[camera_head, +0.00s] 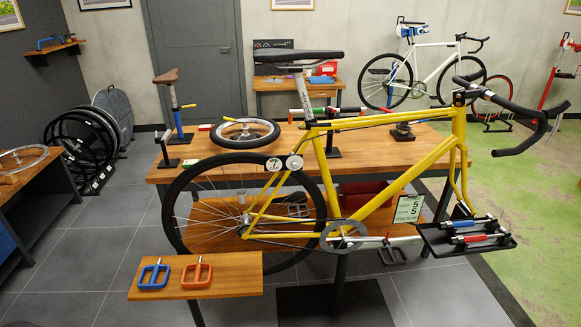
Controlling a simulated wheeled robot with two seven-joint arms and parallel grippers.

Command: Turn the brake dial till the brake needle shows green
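A yellow bicycle (390,185) stands side-on across the middle of the view, held up over the floor. Two small round parts sit side by side at its seat stays, just above the rear wheel. The left one looks like a gauge face (274,163), and the right one looks like a pale round dial (294,162). They are too small for me to read a needle or make out any green. Neither of my grippers is in view, and nothing touches the two round parts.
A wooden bench (400,150) stands behind the bicycle, with a small wheel (245,133) on it. A small wooden shelf (235,275) with blue and orange pedals is at the front left. A black tray (440,240) with tools is at the right. A card (409,208) hangs near the crank.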

